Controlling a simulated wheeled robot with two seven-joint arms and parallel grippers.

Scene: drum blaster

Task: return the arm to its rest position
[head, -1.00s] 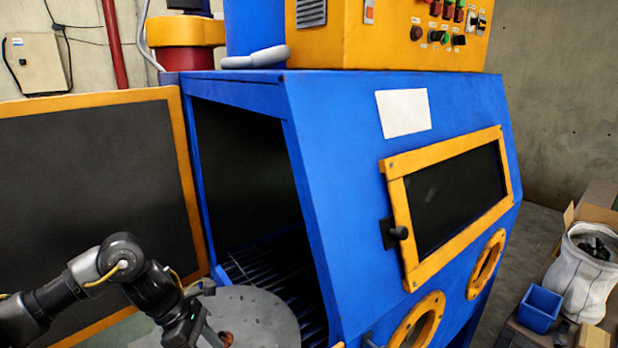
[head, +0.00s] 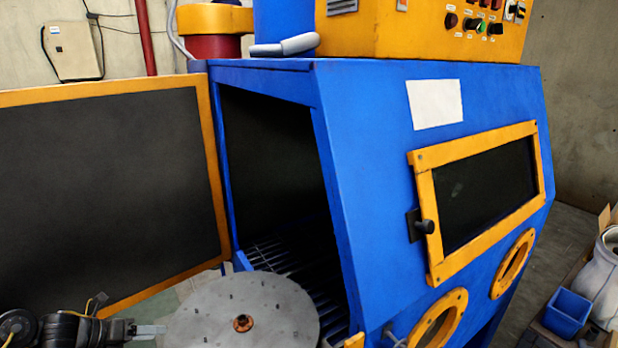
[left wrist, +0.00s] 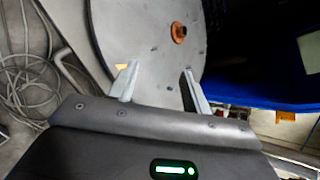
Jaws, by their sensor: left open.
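My left arm (head: 70,328) comes in low at the left of the head view. Its gripper (head: 150,332) is beside the left edge of a round grey metal disc (head: 205,300) with a rusty hub. In the left wrist view the gripper (left wrist: 160,85) has its two fingers apart, with nothing held between them. The disc (left wrist: 140,40) lies beyond the fingertips there; I cannot tell whether they touch it. My right gripper is not in view.
The blue blast cabinet (head: 375,180) stands open, with a slatted floor (head: 290,265) inside. Its dark door (head: 100,180) is swung out to the left, behind my arm. A blue bin (head: 567,312) and a white sack (head: 603,285) stand at the right. Hoses (left wrist: 25,90) lie on the floor.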

